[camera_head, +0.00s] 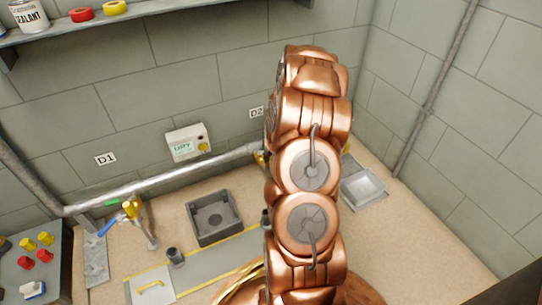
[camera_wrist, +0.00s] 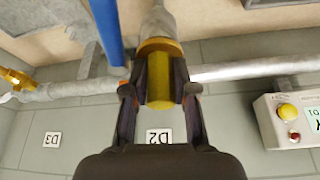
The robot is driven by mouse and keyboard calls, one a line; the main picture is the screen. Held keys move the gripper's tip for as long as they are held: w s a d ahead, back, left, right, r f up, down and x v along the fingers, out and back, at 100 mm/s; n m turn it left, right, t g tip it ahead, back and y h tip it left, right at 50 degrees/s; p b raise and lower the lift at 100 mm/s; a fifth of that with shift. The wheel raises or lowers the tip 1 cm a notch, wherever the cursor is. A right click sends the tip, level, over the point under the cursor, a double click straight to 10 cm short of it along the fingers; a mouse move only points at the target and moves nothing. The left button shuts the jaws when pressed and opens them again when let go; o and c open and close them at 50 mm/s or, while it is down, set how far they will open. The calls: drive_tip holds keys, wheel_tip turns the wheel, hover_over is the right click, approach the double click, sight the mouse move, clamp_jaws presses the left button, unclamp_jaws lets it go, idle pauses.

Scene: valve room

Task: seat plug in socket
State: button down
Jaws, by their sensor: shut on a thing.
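In the wrist view my gripper (camera_wrist: 160,88) has its dark fingers closed on the two sides of a yellow cylindrical piece, which I take for the plug (camera_wrist: 160,92). The plug lines up with a wider yellow collar (camera_wrist: 158,46) on a grey tapered fitting (camera_wrist: 157,20), which I take for the socket. The plug's far end meets or overlaps the collar. I cannot tell how deep it sits. In the head view my arm hides the gripper and the plug.
A blue bar (camera_wrist: 106,30) passes close beside the fitting. A grey pipe (camera_wrist: 230,72) runs along the wall by label D2 (camera_wrist: 159,136). A control box (camera_wrist: 288,120) stands to the right. An open grey bin (camera_head: 214,217) and shallow tray (camera_head: 364,190) are on the floor.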

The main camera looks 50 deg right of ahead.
idle(0.4)
drive_tip(key=c, duration=0.8)
unclamp_jaws()
drive_tip(key=shift+c, duration=0.2)
drive_tip(key=o, duration=0.5)
drive_tip(key=shift+c, duration=0.2)
drive_tip(key=shift+r+p, duration=1.9)
drive_tip(key=shift+r, duration=1.8)
